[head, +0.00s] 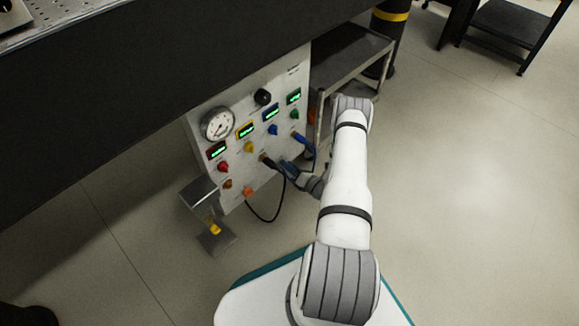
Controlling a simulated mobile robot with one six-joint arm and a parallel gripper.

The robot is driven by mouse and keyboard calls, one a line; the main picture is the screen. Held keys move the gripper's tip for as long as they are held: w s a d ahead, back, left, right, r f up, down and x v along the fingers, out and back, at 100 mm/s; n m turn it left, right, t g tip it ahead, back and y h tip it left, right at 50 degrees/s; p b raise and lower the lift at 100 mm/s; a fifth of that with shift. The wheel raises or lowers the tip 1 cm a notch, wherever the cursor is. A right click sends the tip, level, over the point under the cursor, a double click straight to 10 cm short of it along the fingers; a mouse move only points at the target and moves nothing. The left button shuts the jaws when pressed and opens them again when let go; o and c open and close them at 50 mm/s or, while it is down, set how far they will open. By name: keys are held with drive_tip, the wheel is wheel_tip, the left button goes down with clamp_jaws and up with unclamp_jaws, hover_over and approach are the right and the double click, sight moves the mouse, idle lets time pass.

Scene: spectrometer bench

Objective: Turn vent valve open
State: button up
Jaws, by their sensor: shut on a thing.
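A pale upright panel (211,137) carries a round gauge, small lit displays, coloured knobs and cable fittings. My gripper (279,165) is at the lower middle of the panel, reaching in from the right. It is shut on a small dark fitting (267,160) that stands out from the panel. The gripper and a cable partly hide this fitting, and I cannot tell whether it is the vent valve or a plug. A larger black knob (262,97) sits higher up, apart from my gripper. No label is readable.
A blue plug (299,138) with its cable is close to my gripper. A black cable (262,219) loops below the panel. A metal stand (199,192) is at the panel's lower left, and a grey cart (345,52) behind right.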

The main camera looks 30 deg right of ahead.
idle(0.3)
drive_tip(key=o, duration=1)
drive_tip(key=shift+s, duration=0.1)
drive_tip(key=p+v, duration=0.2)
drive_tip(key=v, duration=0.5)
drive_tip(key=shift+s+d+p, duration=0.1)
drive_tip(key=shift+s+p, duration=0.2)
drive_tip(key=shift+p, duration=0.1)
